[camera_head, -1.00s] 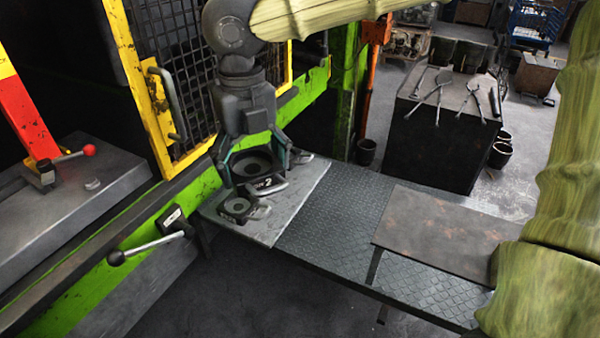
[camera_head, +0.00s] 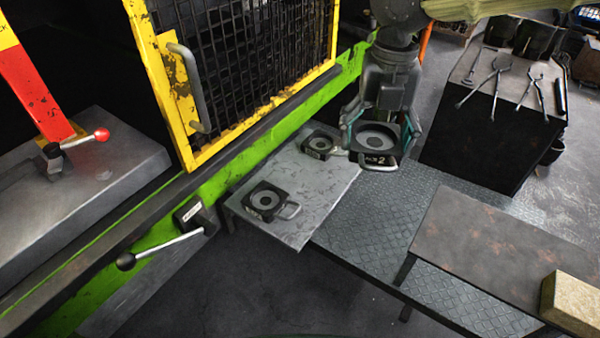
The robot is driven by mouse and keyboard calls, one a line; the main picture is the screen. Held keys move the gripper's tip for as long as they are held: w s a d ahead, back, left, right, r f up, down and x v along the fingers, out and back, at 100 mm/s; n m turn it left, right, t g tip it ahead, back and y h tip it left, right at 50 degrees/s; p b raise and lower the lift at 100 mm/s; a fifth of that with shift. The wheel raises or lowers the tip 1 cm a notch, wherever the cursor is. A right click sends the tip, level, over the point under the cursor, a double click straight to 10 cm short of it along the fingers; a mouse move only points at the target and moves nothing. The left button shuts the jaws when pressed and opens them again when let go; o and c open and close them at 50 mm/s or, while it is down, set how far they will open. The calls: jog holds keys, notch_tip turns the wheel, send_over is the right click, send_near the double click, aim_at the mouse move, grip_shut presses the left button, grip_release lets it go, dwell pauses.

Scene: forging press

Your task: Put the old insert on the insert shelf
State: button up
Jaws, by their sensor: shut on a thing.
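My gripper (camera_head: 380,135) is shut on a dark square insert (camera_head: 377,160) with a round recess, a front handle and a "2" on its front. Its fingers clasp the insert at both sides. It is held level, around the right edge of a pale metal plate, which I take as the insert shelf (camera_head: 311,220). Two similar inserts lie on this plate: one at the front left (camera_head: 266,200), its handle to the right, and one at the back (camera_head: 320,144). Their markings are too small to read. The exact height of the held insert cannot be told.
A dark tread-plate surface (camera_head: 440,245) adjoins the pale plate on the right. A rusty raised plate (camera_head: 500,245) bears a tan block (camera_head: 573,305). The press's yellow mesh gate (camera_head: 240,70) and a lever (camera_head: 165,248) stand left. A tool table (camera_head: 490,130) stands behind.

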notch_tip(320, 180, down, 8)
jog(key=w+m+b, duration=0.2)
jog(key=m, duration=0.6)
jog(key=m+p, duration=0.3)
jog(key=m, duration=0.8)
send_over(295, 173)
notch_tip(295, 173, down, 9)
jog(key=shift+s+d+f+p, duration=0.15)
jog(key=shift+f+p, duration=0.3)
jog(key=shift+f, duration=0.9)
jog(key=shift+s+d+f+p, duration=0.15)
jog(key=shift+f+p, duration=0.3)
jog(key=shift+f, duration=0.85)
jog(key=shift+w+a+f+p, duration=0.3)
jog(key=shift+a+f+p, duration=0.1)
jog(key=shift+f, duration=0.2)
jog(key=shift+f, duration=0.1)
jog(key=o, duration=2)
jog(key=shift+s, duration=0.1)
jog(key=shift+o, duration=0.2)
